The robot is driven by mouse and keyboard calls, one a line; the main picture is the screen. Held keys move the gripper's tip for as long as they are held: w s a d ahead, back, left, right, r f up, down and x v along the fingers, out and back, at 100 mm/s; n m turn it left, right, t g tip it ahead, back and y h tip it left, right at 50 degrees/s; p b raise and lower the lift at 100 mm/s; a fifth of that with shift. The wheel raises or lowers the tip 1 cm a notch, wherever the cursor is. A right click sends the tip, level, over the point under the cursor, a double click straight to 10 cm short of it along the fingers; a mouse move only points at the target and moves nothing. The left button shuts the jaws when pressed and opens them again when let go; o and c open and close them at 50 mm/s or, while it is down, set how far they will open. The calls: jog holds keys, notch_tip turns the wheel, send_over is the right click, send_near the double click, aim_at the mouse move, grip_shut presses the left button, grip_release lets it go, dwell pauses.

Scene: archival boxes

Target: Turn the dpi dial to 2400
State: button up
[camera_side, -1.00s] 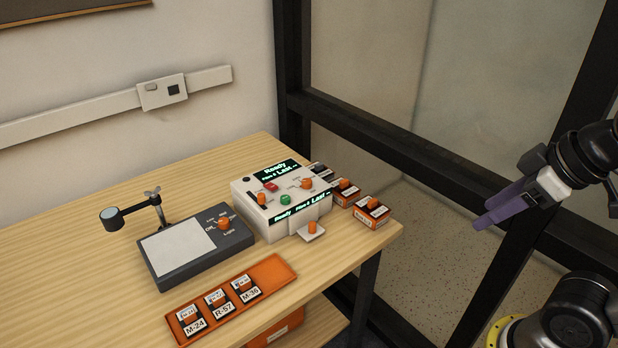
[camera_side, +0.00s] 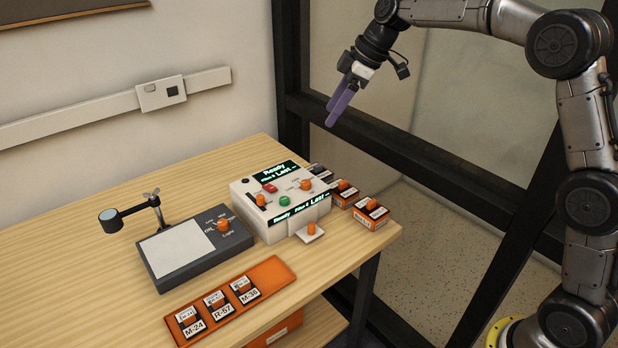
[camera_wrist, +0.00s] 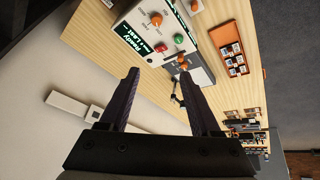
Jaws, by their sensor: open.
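A white scanner box (camera_side: 248,218) with lit "Ready" displays stands on the table in the side view. An orange knob (camera_side: 306,185) with small labels around it sits at the right of its top; it looks like the dpi dial, but its labels and setting are too small to read. In the wrist view the box (camera_wrist: 122,55) is at the upper middle, with an orange knob (camera_wrist: 155,18) near the top edge. My gripper (camera_side: 331,115) is open and empty, in the air above and to the right of the box, apart from it. Its fingers (camera_wrist: 160,77) also show in the wrist view.
A red button (camera_side: 269,187), a green button (camera_side: 284,201) and an orange slider (camera_side: 261,200) share the top. A grey light box (camera_side: 180,279) and an orange tray (camera_side: 275,268) are left and in front. Small orange boxes (camera_side: 371,217) stand right. Dark frame posts rise behind.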

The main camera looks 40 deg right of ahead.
jog(key=g, duration=0.1)
send_near(307, 182)
jog(key=shift+m, duration=0.4)
jog(key=x, duration=0.8)
jog(key=shift+w+f, duration=0.15)
jog(key=shift+w, duration=0.05)
grip_shut()
